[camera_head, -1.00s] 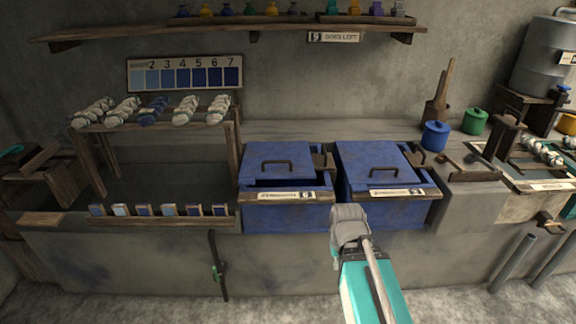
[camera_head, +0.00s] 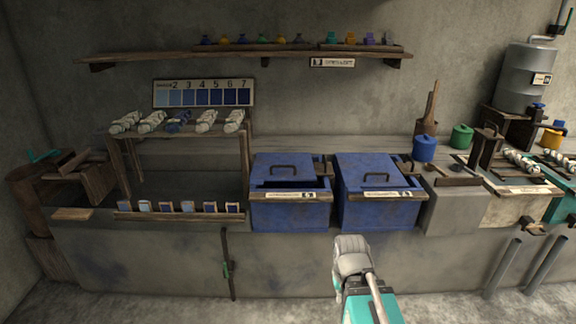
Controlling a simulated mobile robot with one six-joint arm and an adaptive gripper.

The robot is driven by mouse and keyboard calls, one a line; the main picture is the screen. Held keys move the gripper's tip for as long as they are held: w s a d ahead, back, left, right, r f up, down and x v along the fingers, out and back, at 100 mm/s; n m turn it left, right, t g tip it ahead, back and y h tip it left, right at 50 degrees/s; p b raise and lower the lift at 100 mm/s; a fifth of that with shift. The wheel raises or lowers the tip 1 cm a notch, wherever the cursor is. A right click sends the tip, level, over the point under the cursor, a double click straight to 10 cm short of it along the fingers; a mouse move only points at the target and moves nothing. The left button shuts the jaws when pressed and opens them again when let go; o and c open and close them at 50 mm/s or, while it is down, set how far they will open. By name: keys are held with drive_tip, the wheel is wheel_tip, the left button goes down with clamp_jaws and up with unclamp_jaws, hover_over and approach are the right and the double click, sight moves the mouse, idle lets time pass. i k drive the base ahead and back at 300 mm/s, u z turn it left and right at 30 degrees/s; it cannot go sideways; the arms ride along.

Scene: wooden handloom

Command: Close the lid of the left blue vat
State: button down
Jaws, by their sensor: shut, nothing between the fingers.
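The left blue vat (camera_head: 290,214) is set in the counter, with a pale label on its front rim. Its blue lid (camera_head: 285,162) has a dark arched handle (camera_head: 290,169). A dark gap shows between the lid and the front rim, so the lid does not cover the whole mouth. The right blue vat (camera_head: 380,213) stands beside it, with a similar blue lid (camera_head: 365,162) and handle. My gripper (camera_head: 351,243) is shut and empty. In the picture it is below the right vat's front, apart from both vats.
A wooden rack (camera_head: 185,132) with skeins stands left of the vats. Blue and green pots (camera_head: 424,148) sit right of them. A shelf (camera_head: 250,54) with bottles hangs above. The floor (camera_head: 200,311) in front of the counter looks clear.

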sight(283, 162)
drive_tip(key=z, duration=0.55)
drive_tip(key=i, duration=1)
drive_tip(key=u, duration=0.05)
